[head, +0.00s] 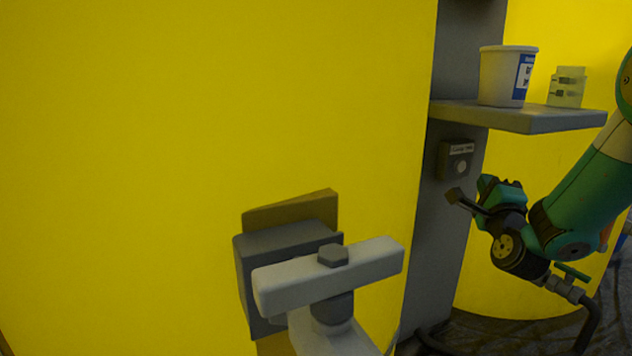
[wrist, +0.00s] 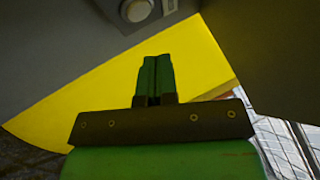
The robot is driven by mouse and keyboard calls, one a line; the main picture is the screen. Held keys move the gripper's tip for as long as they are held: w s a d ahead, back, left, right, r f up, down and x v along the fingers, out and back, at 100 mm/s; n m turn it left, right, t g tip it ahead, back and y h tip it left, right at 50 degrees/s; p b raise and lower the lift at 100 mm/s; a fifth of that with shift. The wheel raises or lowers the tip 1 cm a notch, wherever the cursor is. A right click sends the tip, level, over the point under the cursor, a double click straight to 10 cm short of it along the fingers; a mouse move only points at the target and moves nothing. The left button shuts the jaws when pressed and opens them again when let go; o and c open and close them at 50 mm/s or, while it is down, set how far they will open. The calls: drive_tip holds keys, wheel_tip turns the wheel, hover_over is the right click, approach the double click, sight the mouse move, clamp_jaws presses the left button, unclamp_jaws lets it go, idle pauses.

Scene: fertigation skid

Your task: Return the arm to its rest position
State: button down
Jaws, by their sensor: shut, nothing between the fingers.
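My gripper (head: 486,182) is at the right of the head view, at the end of my teal and white arm. It is in the air below the grey shelf and to the right of the small grey button box (head: 456,160). In the wrist view my gripper (wrist: 154,70) shows its two green fingers pressed together with nothing between them. The round button (wrist: 137,10) of the box shows at the top of that view, apart from the fingertips.
A shelf (head: 530,122) above my gripper holds a white tub (head: 502,78) and a small pale container (head: 567,88). A grey valve handle (head: 365,260) stands at the front centre. A pipe with a green-levered valve (head: 572,272) is below my arm. Yellow tanks (head: 200,110) stand behind.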

drive_tip(key=s+a+f+n+g+y, duration=0.5)
drive_tip(key=a+f+n+g+y, duration=0.3)
drive_tip(key=n, duration=0.5)
drive_tip(key=s+a+f+n+g+h, duration=0.1)
drive_tip(key=s+f+n+g, duration=0.1)
drive_tip(key=s+n+g, duration=0.5)
drive_tip(key=s+a+f+n+g+h, duration=0.1)
drive_tip(key=s+a+f+n+g, duration=0.15)
drive_tip(key=s, duration=0.95)
drive_tip(key=s+a+r+n+g+y+p, duration=0.1)
drive_tip(key=s+a+r+n+p, duration=0.3)
drive_tip(key=r+p, duration=0.55)
drive_tip(key=s+a+r+n+g+y+p, duration=0.1)
drive_tip(key=s+a+r+y+p, duration=0.15)
drive_tip(key=a+r+p, duration=0.7)
drive_tip(key=s+r+n+g+p, duration=0.2)
drive_tip(key=s+r+n+p, duration=0.3)
drive_tip(key=r, duration=0.9)
wheel_tip(320, 180, up, 36)
drive_tip(key=m+p, duration=0.2)
drive_tip(key=p, duration=3.4)
drive_tip(key=shift+w+a+m+p, duration=0.15)
drive_tip(key=shift+w+m+p, duration=0.2)
drive_tip(key=shift+w+p, duration=0.05)
